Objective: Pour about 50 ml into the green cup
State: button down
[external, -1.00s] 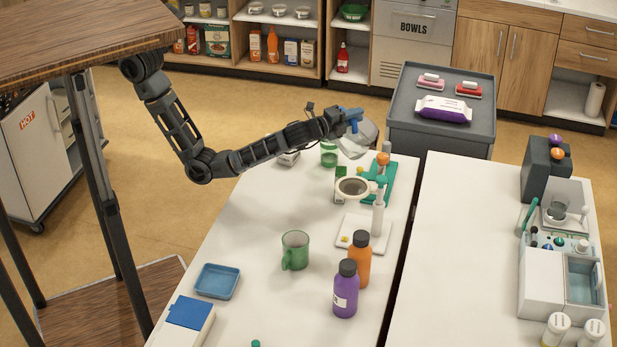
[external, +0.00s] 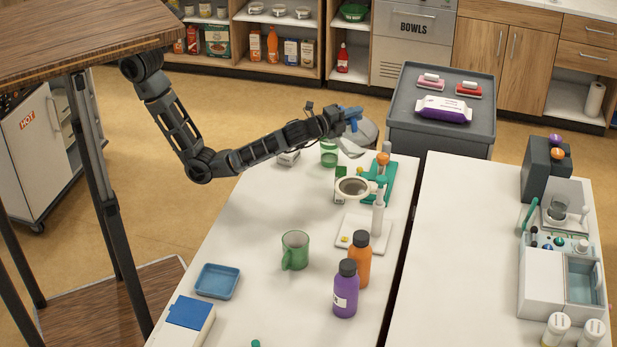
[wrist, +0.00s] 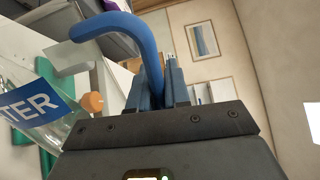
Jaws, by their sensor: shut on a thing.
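My gripper (external: 345,117) is shut on the blue handle (wrist: 118,24) of a clear jug, held in the air above the far end of the white table. The jug (wrist: 30,82) shows at the left of the wrist view, tilted, with a blue label reading "TER". A green see-through cup (external: 329,154) stands on the table below and left of the gripper. A green mug (external: 295,250) with a handle stands nearer the middle. The jug's water level and any stream are too unclear to tell.
Orange (external: 358,262) and purple (external: 345,292) bottles and a blue tray (external: 217,281) stand nearer. A grey cart (external: 441,125) is behind.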

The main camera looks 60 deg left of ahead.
aim_at(364, 136)
jog(key=shift+a+r, duration=0.1)
jog(key=shift+r, duration=0.05)
dwell(0.4)
jog(key=d+m+p, duration=0.1)
jog(key=d+m, duration=0.2)
jog(key=d, duration=0.1)
jog(key=shift+d+r+p, duration=0.15)
jog(key=shift+d+p, duration=0.15)
jog(key=shift+d, duration=0.1)
jog(key=shift+w, duration=0.1)
jog(key=shift+d+m+p, duration=0.35)
jog(key=shift+m+p, duration=0.15)
jog(key=shift+p, duration=0.05)
jog(key=shift+d+f, duration=0.15)
jog(key=shift+f, duration=0.1)
jog(key=shift+d+m+p, duration=0.15)
jog(key=shift+m+p, duration=0.15)
jog(key=shift+m, duration=0.1)
dwell(0.5)
